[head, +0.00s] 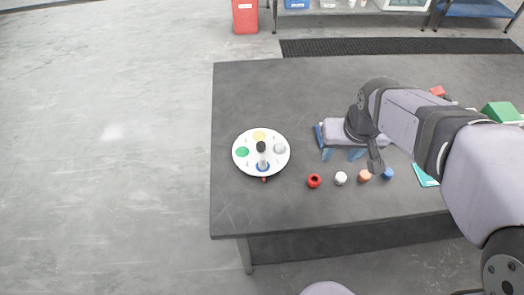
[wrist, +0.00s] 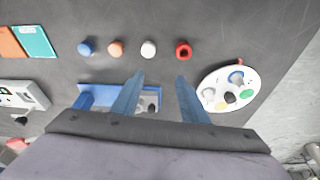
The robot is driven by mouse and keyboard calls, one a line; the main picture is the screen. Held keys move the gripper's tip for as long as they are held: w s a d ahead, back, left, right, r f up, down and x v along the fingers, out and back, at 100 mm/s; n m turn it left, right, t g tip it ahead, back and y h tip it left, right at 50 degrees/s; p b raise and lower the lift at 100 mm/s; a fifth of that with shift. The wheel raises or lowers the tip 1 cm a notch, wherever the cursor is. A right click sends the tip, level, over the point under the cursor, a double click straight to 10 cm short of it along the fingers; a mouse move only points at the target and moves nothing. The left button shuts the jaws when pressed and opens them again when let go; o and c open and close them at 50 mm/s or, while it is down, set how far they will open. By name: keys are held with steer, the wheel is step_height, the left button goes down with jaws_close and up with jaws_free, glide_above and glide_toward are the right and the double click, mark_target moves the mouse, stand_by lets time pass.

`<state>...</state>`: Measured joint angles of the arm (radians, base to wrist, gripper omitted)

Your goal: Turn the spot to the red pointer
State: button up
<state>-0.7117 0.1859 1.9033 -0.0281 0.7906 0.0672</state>
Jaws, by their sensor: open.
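A white round disc (head: 242,167) lies near the table's left edge, with yellow (head: 260,136), green (head: 242,152), grey (head: 280,149) and blue (head: 262,167) spots. A black knob (head: 261,147) stands at its middle, with a grey upright piece (head: 262,161) by the blue spot. The small red pointer (head: 264,179) is at the disc's near rim, beside the blue spot; it also shows in the wrist view (wrist: 240,61). My gripper (head: 343,156) is open and empty, to the right of the disc and apart from it. In the wrist view, the disc (wrist: 253,77) is right of the fingers (wrist: 160,76).
A row in front of my gripper holds a red ring-like piece (head: 314,181), a white piece (head: 340,178), an orange piece (head: 364,175) and a blue piece (head: 388,173). A blue-edged object (wrist: 88,98) lies below my gripper. Table between disc and gripper is clear.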

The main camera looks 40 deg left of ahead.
mark_target(261, 144)
steer(key=s+a+n+y+b, duration=0.15)
steer(key=s+a, duration=0.25)
steer(key=a, duration=0.5)
steer(key=s+a+n+b, duration=0.1)
steer(key=s+a+n, duration=0.15)
steer(key=a, duration=0.65)
steer(key=shift+y, duration=0.25)
steer(key=shift+s+d+x, duration=0.1)
steer(key=shift+x, duration=1.6)
steer(key=shift+s+d+x, duration=0.1)
steer(key=shift+x, duration=1.65)
steer(key=shift+f, duration=0.1)
jaws_close()
